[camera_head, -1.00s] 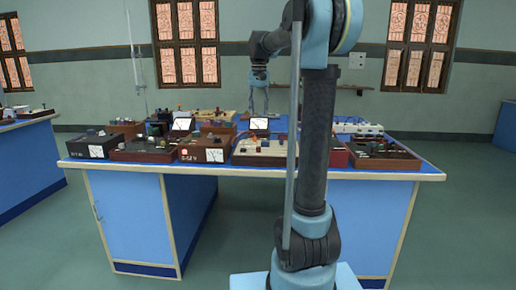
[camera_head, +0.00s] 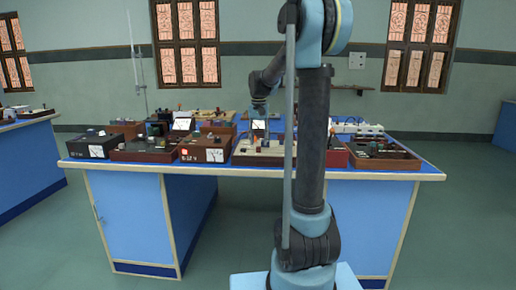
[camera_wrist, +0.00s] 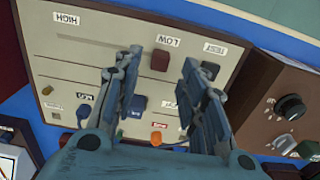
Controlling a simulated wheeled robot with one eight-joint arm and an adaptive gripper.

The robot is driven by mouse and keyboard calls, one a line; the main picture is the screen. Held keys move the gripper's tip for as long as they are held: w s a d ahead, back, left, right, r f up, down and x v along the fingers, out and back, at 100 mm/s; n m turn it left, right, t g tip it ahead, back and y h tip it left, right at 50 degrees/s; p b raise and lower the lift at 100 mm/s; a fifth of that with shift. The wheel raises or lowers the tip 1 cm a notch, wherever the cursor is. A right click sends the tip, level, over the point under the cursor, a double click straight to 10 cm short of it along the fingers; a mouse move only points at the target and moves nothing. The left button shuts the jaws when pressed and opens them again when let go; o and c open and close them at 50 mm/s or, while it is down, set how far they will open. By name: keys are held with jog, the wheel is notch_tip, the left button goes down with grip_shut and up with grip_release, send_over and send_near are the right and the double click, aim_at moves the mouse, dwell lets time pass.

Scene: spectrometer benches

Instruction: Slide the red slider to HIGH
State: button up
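The red slider (camera_wrist: 160,60) is a small dark red block just below the LOW label (camera_wrist: 167,40) on a cream panel (camera_wrist: 50,85). The HIGH label (camera_wrist: 66,19) is at the panel's upper left, with thin slots between it and the slider. My gripper (camera_wrist: 163,57) is open, with one fingertip on each side of the slider and a gap visible on both sides. I cannot tell how far the tips are above the panel. In the head view my gripper (camera_head: 259,106) is above the cream panel (camera_head: 258,158), and the slider is too small to make out.
A dark knob (camera_wrist: 210,69) sits close by the right finger. A blue knob (camera_wrist: 138,103) and an orange knob (camera_wrist: 155,138) lie lower, near the fingers. A brown box with a black knob (camera_wrist: 291,107) stands right. The blue bench (camera_head: 430,172) is crowded with instruments.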

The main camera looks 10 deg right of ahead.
aim_at(259, 150)
jog(key=shift+f, duration=1.8)
grip_shut()
